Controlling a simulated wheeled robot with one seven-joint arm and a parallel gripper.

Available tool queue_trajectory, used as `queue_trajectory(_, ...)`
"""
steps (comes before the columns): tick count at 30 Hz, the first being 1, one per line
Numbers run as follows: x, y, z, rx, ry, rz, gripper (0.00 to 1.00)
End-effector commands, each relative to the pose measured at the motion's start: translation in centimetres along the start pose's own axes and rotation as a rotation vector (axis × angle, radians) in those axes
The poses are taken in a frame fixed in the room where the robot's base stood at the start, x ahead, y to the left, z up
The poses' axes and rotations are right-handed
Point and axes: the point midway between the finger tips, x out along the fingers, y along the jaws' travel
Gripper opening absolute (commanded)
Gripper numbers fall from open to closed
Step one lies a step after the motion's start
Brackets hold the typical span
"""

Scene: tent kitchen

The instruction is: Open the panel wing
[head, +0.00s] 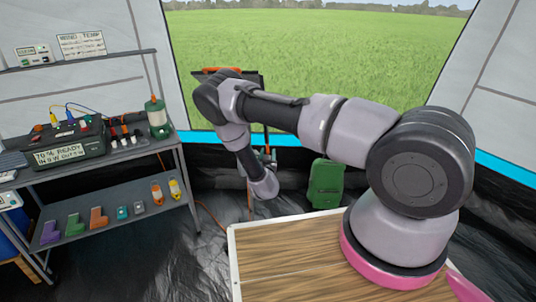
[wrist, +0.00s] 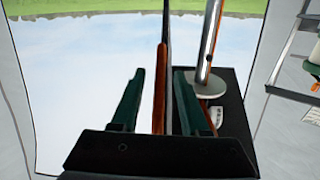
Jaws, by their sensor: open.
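The panel (head: 258,84) is dark, with an orange strip (head: 222,70) along its upper left edge. It stands before the tent window, and my arm covers much of it. In the wrist view, which is upside down, my gripper (wrist: 160,72) has two dark green fingers, apart. A long orange-brown bar (wrist: 160,90) with a thin dark edge runs between them, seen nearly edge-on. Narrow gaps show beside the bar, and I cannot tell whether either finger touches it. A black panel part (wrist: 236,115) lies right of the fingers. In the head view I cannot make out my fingers clearly.
A metal pole with a grey disc (wrist: 207,84) stands close to the right finger. A shelf unit (head: 120,150) with a black power box (head: 70,145) and tools stands at the left. A green case (head: 326,183) is on the floor. A wooden board (head: 285,262) is in front.

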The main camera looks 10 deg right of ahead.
Motion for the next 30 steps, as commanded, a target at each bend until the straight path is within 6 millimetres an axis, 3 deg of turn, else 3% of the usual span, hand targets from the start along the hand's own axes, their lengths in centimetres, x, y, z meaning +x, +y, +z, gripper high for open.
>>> queue_trajectory(4,-0.01,-0.01,0.0,0.0,0.0,0.0,0.45)
queue_trajectory(5,-0.01,-0.01,-0.01,0.0,0.0,0.0,0.41)
queue_trajectory(8,-0.02,-0.01,-0.01,0.0,0.0,0.0,0.03)
queue_trajectory(9,-0.02,-0.01,-0.01,0.0,0.0,0.0,0.0)
queue_trajectory(30,-0.05,-0.03,0.0,0.0,0.0,0.0,0.0)
